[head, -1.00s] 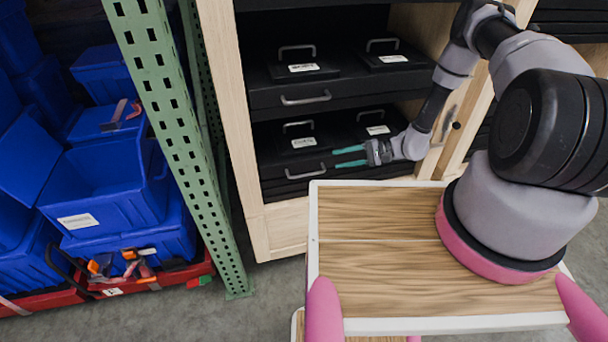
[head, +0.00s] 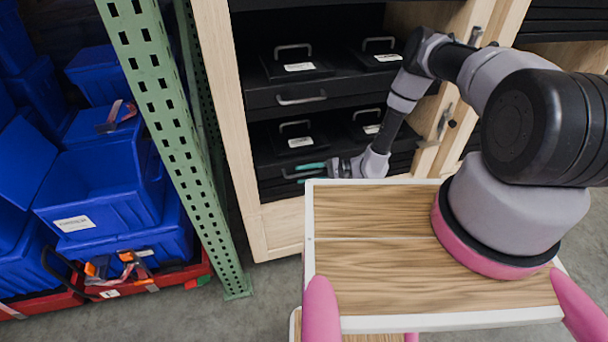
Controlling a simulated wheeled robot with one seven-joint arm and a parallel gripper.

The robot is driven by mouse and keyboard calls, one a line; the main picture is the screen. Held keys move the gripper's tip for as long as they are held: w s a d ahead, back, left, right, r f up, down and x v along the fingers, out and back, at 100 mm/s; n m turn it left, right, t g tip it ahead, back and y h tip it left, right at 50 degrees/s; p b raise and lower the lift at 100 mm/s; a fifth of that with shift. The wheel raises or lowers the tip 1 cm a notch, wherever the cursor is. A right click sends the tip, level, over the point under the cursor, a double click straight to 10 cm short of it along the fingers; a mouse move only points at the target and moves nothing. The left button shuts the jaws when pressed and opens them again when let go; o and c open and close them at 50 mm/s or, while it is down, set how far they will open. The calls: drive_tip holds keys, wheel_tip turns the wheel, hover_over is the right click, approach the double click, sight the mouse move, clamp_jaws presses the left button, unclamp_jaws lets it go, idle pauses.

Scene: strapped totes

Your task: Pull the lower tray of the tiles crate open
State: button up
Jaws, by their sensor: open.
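A wooden cabinet (head: 227,120) holds black pull-out trays, one above the other. The upper tray (head: 262,97) is shut, with a silver bar handle (head: 301,99). The lower tray (head: 275,188) also looks shut. Its silver handle (head: 288,175) is partly hidden behind my gripper. My gripper (head: 307,172) has teal fingers that are open and point left at this handle. The fingers seem to lie around or just in front of the handle; I cannot tell if they touch it. The labels are too small to read, so I cannot tell which is tiles.
Black lidded boxes with handles and white labels stand on both trays, such as this lower one (head: 293,137). A green perforated post (head: 168,130) stands left of the cabinet. Blue totes (head: 95,190) sit beyond it. My wood-topped base is close below the lower tray.

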drive_tip(key=shift+a, duration=0.2)
drive_tip(key=shift+c, duration=0.3)
clamp_jaws()
idle(1.1)
